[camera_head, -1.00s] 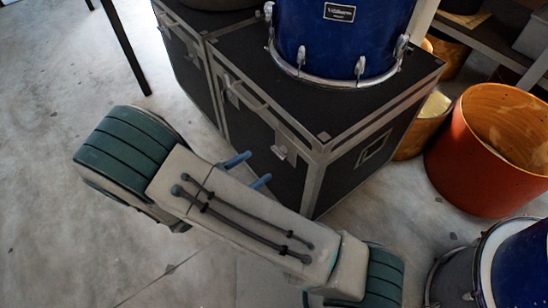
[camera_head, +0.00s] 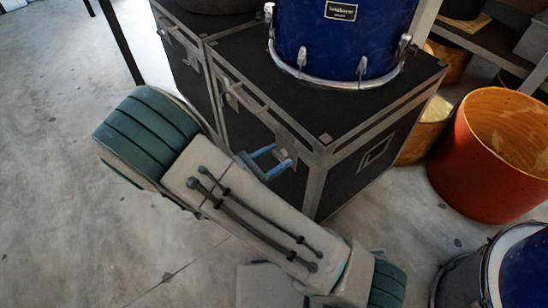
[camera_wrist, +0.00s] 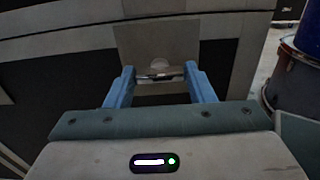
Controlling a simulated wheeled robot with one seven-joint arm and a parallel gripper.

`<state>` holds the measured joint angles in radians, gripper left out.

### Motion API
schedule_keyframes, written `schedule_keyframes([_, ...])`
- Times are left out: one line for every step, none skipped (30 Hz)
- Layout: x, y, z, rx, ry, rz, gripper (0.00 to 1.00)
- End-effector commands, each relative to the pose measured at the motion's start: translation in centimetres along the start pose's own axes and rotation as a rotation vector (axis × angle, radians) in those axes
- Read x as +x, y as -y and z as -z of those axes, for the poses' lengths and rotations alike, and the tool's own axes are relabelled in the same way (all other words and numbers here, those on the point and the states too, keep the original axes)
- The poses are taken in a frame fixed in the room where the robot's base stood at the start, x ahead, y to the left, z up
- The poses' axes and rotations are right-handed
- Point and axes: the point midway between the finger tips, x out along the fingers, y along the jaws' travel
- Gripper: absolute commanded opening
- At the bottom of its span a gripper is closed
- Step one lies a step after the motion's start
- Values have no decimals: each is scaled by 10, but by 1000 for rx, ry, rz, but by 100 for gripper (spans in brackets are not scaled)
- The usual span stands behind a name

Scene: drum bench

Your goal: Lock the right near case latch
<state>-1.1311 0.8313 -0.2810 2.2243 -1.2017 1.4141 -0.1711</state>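The black case (camera_head: 262,128) with metal edging stands ahead, with a latch on its front face near the right corner. In the wrist view the latch (camera_wrist: 160,73) is a metal bar below a round piece on a light plate. My gripper (camera_wrist: 160,71) is open, its two blue fingers on either side of the latch bar. Whether they touch it I cannot tell. In the head view my gripper (camera_head: 282,156) is at the case front and partly hides the latch.
A blue drum (camera_head: 340,45) stands on the case lid. A second case (camera_head: 185,60) adjoins at the left. An orange drum shell (camera_head: 480,165) and another blue drum (camera_head: 525,270) stand at the right. The floor at the left is clear.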

Motion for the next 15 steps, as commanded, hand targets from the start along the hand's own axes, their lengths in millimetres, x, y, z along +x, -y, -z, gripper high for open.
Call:
schedule_keyframes([0, 0, 0, 0, 0, 0, 26])
schedule_keyframes([0, 0, 0, 0, 0, 0, 26])
schedule_keyframes([0, 0, 0, -1, 0, 0, 26])
schedule_keyframes([0, 0, 0, -3, 0, 0, 26])
schedule_keyframes([0, 0, 0, -5, 0, 0, 26])
schedule_keyframes([0, 0, -1, -10, 0, 1, 26])
schedule_keyframes([0, 0, -1, -16, 1, 1, 26])
schedule_keyframes([0, 0, -2, -22, 1, 1, 26])
schedule_keyframes([0, 0, -2, -34, 1, 1, 26])
schedule_keyframes([0, 0, -3, -45, 1, 1, 26])
schedule_keyframes([0, 0, -4, -57, 0, 1, 26])
schedule_keyframes([0, 0, -4, -75, 0, 1, 26])
schedule_keyframes([0, 0, -5, -92, 0, 0, 26])
schedule_keyframes([0, 0, -5, -110, 0, 1, 26])
schedule_keyframes([0, 0, -6, -135, 0, 1, 26])
